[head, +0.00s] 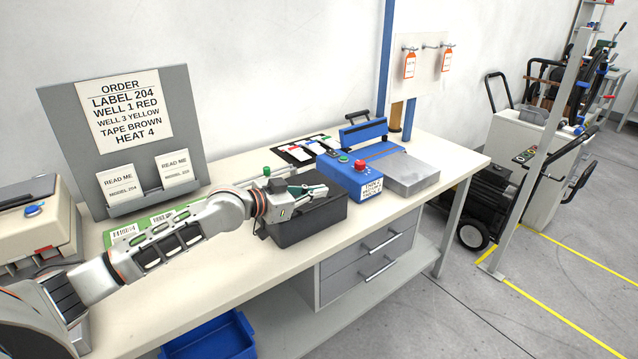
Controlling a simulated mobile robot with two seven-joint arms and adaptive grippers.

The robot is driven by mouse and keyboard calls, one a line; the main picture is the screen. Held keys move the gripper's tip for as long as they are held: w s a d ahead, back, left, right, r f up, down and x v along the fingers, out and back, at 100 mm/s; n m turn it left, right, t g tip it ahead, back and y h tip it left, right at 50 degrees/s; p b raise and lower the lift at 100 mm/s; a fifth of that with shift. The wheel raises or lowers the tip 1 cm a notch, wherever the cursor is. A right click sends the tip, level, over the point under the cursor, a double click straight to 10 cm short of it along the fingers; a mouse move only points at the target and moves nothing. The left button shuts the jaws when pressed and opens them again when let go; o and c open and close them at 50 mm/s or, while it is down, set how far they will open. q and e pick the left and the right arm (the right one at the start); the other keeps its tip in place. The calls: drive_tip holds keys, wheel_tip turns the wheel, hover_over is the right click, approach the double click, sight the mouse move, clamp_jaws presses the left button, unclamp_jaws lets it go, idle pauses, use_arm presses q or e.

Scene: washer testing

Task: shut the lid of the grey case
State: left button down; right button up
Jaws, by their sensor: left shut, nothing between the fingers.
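The dark grey case (318,222) sits on the bench just left of the blue machine. My left arm reaches in from the left, and my left gripper (318,190) is over the top of the case. Its fingers are shut with nothing between them and point to the right. The gripper and wrist hide much of the case's top and back edge, so I cannot tell how the lid stands or whether the fingers touch it. My right gripper is out of view.
A blue machine (352,181) with red and green buttons stands close right of the case. A grey order board (186,92) stands at the back left, and a beige device (28,228) at far left. A blue bin (212,340) is below the bench (235,275), whose front edge is clear.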

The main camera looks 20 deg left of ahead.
sight(335, 199)
use_arm(q)
drive_tip(key=f, duration=0.3)
drive_tip(key=shift+s+d, duration=0.15)
drive_tip(key=shift+d, duration=0.1)
idle(0.4)
drive_tip(key=shift+s, duration=0.15)
